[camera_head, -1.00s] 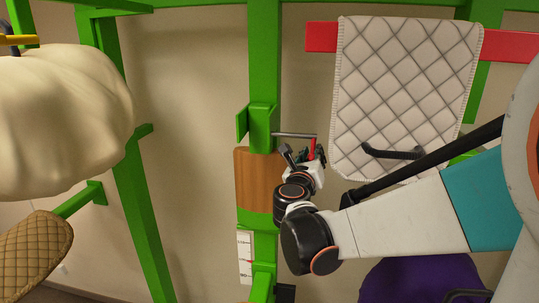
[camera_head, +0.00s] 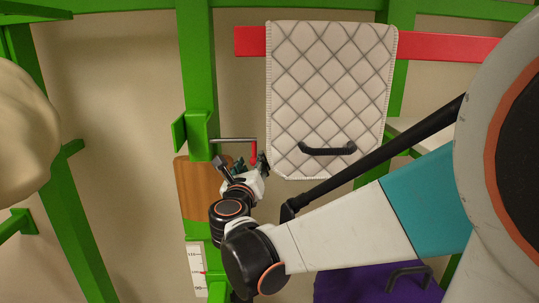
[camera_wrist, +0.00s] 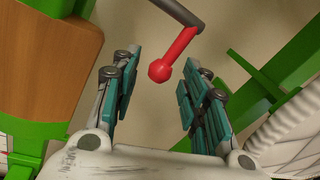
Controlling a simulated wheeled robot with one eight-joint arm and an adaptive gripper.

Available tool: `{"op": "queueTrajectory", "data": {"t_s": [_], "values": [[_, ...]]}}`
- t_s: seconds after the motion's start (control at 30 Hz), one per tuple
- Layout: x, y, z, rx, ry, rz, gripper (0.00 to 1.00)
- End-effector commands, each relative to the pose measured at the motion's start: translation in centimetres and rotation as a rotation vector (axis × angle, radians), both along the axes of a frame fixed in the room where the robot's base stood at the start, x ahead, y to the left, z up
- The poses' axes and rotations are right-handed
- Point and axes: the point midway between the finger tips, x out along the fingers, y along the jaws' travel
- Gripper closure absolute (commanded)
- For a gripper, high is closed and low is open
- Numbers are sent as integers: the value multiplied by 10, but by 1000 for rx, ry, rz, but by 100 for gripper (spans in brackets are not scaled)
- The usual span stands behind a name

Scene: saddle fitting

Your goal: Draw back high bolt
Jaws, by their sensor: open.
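The high bolt is a grey rod (camera_head: 232,140) that sticks out to the right from a green bracket (camera_head: 201,133) on the green post. Its red handle (camera_head: 254,152) hangs down from the rod's right end. In the wrist view the red handle (camera_wrist: 176,52) ends in a round knob that points toward my gripper (camera_wrist: 155,100). My gripper is open, with one finger on each side of the knob's line. The knob looks just beyond the fingertips or between them; the depth is hard to tell. In the head view my gripper (camera_head: 240,165) is just below the handle.
A white quilted pad (camera_head: 330,90) with a black handle hangs over a red rail (camera_head: 450,47) right of the bolt. A wooden panel (camera_head: 195,188) is on the post, left of my gripper. A purple item (camera_head: 350,285) lies low on the right.

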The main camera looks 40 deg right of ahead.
Motion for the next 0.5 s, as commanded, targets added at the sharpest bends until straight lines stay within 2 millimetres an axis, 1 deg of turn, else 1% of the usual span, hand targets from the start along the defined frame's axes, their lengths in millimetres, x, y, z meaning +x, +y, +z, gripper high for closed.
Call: {"op": "queueTrajectory", "data": {"t_s": [0.03,0.23,0.33,0.5], "values": [[-11,9,0,0,0,4,59],[-41,37,0,0,0,4,59],[-51,47,0,-1,1,3,59],[-62,56,0,0,1,1,59]]}}
